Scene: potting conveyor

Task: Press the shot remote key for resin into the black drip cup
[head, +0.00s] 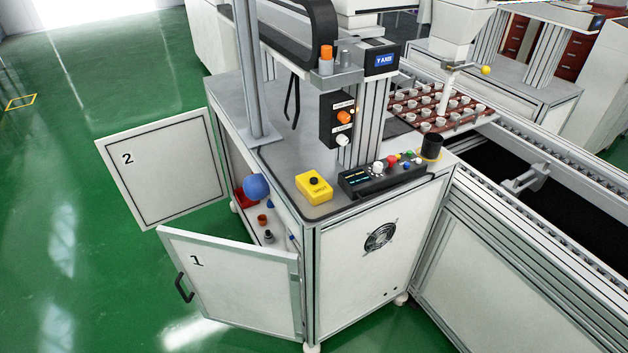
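The black drip cup (432,146) stands upright at the right end of the cabinet's worktop, on a small yellow-edged patch. A dark control panel (360,182) with a small lit display lies in front of the column. It carries a white knob (378,167) and several red, green and other coloured buttons. A yellow box (314,187) with one black round button sits to its left on the worktop. I cannot read which key is the shot remote key. Neither of my grippers is in view.
Cabinet doors 1 (230,285) and 2 (165,170) stand open on the left. A dark box with orange and white knobs (343,117) hangs by the column. A red tray of white cups (440,105) lies behind. A conveyor (540,215) runs along the right. Green floor is free at left.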

